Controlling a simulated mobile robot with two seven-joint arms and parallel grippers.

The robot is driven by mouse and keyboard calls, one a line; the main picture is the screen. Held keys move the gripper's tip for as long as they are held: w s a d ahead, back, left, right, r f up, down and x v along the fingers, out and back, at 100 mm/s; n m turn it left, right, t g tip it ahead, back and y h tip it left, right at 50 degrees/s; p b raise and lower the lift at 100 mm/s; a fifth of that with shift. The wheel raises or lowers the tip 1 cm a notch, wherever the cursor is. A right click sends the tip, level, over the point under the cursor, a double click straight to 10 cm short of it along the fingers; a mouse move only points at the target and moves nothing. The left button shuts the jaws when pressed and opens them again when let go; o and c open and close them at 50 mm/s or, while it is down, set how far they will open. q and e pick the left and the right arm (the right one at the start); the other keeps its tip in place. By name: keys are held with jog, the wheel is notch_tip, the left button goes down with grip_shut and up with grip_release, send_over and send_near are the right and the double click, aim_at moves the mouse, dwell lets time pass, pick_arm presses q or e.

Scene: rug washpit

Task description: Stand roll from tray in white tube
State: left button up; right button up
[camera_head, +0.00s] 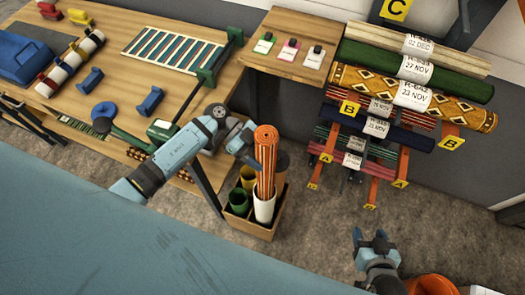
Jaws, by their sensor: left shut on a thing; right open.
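An orange striped roll (266,160) stands nearly upright. My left gripper (247,143) is shut on its upper part from the left. The roll's lower end meets the mouth of the white tube (264,208) and looks to be inside it; how deep it sits is hidden. The white tube stands in a wooden crate (245,229) at the front. My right gripper (371,240) is open and empty at the lower right, well apart from the crate. No tray can be clearly picked out.
The crate also holds a green tube (238,203), a yellow tube (247,178) and a brown tube (281,170). A rack of tagged rolls (410,92) stands at the right. A wooden table (118,88) is at the left. An orange bucket (434,285) is at the lower right.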

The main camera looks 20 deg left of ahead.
pick_arm(q)
notch_tip(320, 180, down, 22)
jog(key=b, duration=1.1)
jog(key=shift+r+b, duration=0.25)
jog(key=shift+b, duration=0.05)
dwell(0.7)
jog(key=o, duration=1.3)
notch_tip(320, 180, up, 20)
jog(key=shift+r+p, duration=0.1)
jog(key=shift+p, duration=0.7)
